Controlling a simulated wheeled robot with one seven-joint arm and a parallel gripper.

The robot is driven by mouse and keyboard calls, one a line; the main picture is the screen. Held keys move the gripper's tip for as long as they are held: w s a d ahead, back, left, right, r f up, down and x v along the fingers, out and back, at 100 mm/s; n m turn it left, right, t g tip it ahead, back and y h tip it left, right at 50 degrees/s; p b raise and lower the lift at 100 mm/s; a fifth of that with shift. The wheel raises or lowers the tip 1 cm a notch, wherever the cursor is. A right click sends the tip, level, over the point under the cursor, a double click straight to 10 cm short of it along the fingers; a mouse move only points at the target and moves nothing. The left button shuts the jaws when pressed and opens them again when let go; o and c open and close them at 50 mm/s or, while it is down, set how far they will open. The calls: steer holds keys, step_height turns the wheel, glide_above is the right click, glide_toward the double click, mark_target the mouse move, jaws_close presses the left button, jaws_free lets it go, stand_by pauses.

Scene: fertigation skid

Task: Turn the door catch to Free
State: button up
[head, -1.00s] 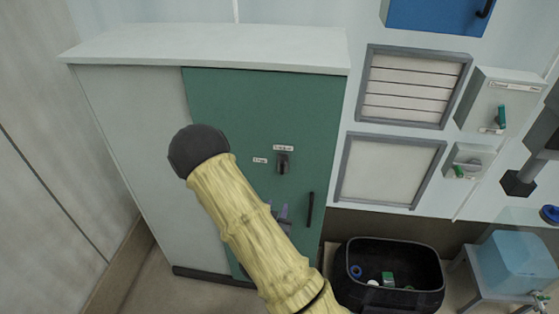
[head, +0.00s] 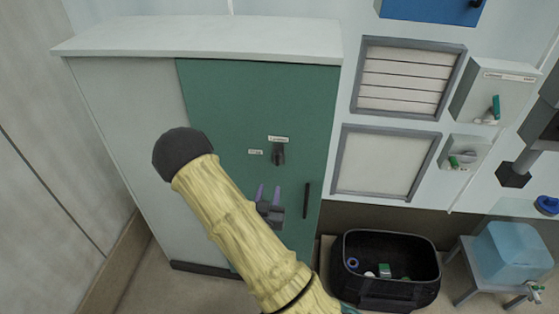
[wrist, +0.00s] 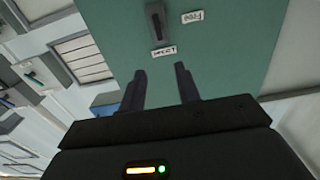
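The door catch (head: 278,153) is a small dark knob on the green cabinet door (head: 225,105). A white label (head: 279,139) sits above it and another (head: 256,152) to its left. In the wrist view the catch (wrist: 156,22) appears with its long side upright, beside a label reading "Free" (wrist: 192,17) and near a second label (wrist: 163,52) whose text is hard to read. My gripper (head: 269,191) is open and empty, just below the catch in the head view. In the wrist view its two fingers (wrist: 160,88) point toward the catch and stand apart from it.
A dark vertical door handle (head: 306,200) is right of my gripper. A black bag (head: 385,291) with small items stands on the floor at right, near a stool with a blue container (head: 513,247). Wall panels and switch boxes (head: 463,154) are at right.

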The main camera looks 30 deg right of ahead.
mark_target(277, 156)
steer(key=b+x, duration=0.1)
steer(key=x, duration=1.4)
steer(key=shift+r, duration=0.1)
steer(key=shift+w+d, duration=0.3)
steer(key=shift+c, duration=0.2)
